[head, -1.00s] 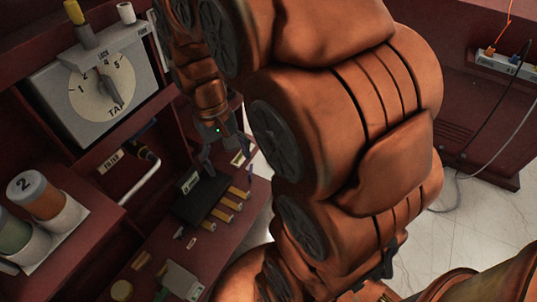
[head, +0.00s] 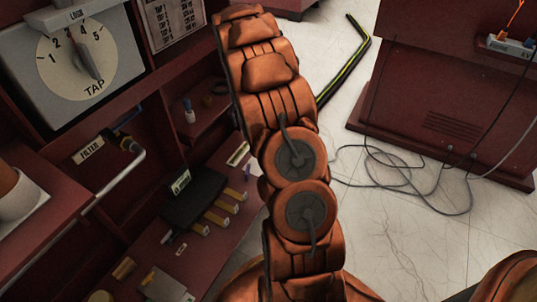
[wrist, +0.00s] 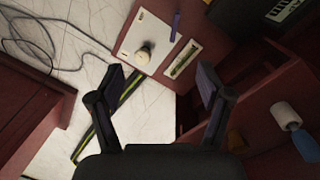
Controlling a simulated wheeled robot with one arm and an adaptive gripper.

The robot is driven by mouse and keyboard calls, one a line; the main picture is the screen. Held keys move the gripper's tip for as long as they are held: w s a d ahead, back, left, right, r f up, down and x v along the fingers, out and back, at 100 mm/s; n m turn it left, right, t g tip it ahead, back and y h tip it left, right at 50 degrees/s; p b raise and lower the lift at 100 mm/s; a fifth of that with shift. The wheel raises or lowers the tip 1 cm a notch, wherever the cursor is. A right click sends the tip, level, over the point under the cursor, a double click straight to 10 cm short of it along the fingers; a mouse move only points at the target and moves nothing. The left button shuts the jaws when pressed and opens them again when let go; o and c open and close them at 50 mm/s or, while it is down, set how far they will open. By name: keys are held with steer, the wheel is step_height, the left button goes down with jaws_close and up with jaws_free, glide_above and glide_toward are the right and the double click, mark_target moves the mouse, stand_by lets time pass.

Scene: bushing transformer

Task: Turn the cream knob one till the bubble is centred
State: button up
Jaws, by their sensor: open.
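In the wrist view a round cream knob (wrist: 146,52) stands on a white plate at the edge of a dark red bench. Beside it on the right is a narrow pale frame with a greenish level vial (wrist: 184,59); the bubble is too small to make out. My gripper (wrist: 163,80) is open and empty, its two fingers wide apart, with the knob beyond them and left of the middle of the gap. In the head view my arm hides the knob, and the gripper itself does not show. A sliver of pale frame (head: 238,155) shows beside my arm.
A grey box with a tap dial (head: 77,58) is at the upper left. A black block (head: 190,200) with several yellow-tipped pieces lies on the bench. A blue-and-white item (wrist: 293,125) stands at right. Loose cables (head: 400,175) and a green-striped black bar (head: 343,75) lie on the floor.

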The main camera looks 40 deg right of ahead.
steer(key=w+d+f+b, duration=0.1)
steer(key=d+f+b, duration=0.1)
steer(key=d+f, duration=0.2)
steer(key=w+d+f+m+b, duration=0.1)
steer(key=d+f+b, duration=0.1)
steer(key=d+f, duration=0.3)
steer(key=w+d+f+m+t+b, duration=0.1)
steer(key=d+f, duration=0.3)
steer(key=f, duration=0.6)
steer(key=shift+w+d+f+b, duration=0.35)
steer(key=shift+w+f+b, duration=0.1)
steer(key=shift+b, duration=0.2)
steer(key=shift+f+b, duration=1.6)
steer(key=shift+f, duration=2.25)
steer(key=c, duration=1.2)
steer(key=shift+o, duration=0.2)
steer(key=shift+r, duration=0.1)
steer(key=shift+r+p, duration=0.1)
steer(key=shift+p, duration=0.5)
